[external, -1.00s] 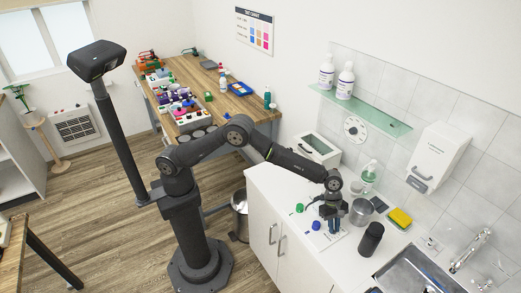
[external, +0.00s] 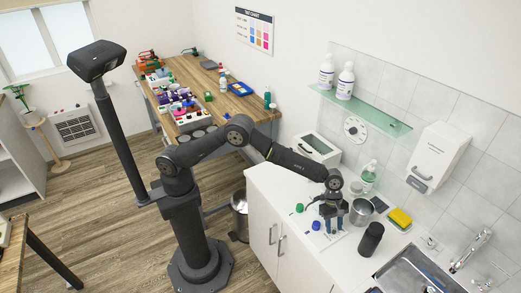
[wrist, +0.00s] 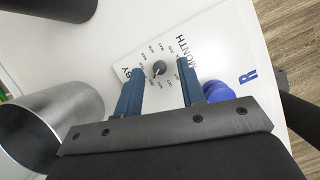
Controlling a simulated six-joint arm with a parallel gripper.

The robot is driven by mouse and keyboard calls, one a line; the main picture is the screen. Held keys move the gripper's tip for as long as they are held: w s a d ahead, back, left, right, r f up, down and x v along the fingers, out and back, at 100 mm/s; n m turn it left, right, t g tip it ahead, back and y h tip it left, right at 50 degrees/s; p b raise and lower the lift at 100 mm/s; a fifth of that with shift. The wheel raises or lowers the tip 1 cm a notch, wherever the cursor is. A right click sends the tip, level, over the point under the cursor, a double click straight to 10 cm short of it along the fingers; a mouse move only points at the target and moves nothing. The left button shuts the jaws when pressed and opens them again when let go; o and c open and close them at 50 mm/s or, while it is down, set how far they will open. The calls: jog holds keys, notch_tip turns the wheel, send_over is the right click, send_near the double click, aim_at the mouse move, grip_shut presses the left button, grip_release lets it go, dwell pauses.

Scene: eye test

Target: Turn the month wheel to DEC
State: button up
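The month wheel is a small dark round knob (wrist: 159,67) with a reddish pointer mark toward its lower left in the wrist view. It sits on a white card (wrist: 150,45) lettered MONTH, with small month labels around it that are too small to read surely. My gripper (wrist: 160,66) has two blue fingers standing apart, one on each side of the knob in the picture. Nothing is held, and I cannot tell their height above the card. In the external view my gripper (external: 331,228) points down over the counter and hides the knob.
A metal cup (wrist: 45,125) stands close left of the fingers in the wrist view. A blue round piece (wrist: 217,91) lies beside the right finger. In the external view, a dark bottle (external: 370,240), a yellow sponge (external: 400,217) and a green piece (external: 300,208) are nearby.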

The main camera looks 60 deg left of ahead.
notch_tip(320, 180, up, 10)
jog(key=a, duration=0.1)
jog(key=shift+f, duration=0.25)
jog(key=shift+w, duration=0.1)
jog(key=f, duration=0.6)
jog(key=d+f, duration=0.1)
jog(key=f, duration=0.2)
jog(key=shift+f, duration=0.35)
jog(key=shift+n, duration=0.3)
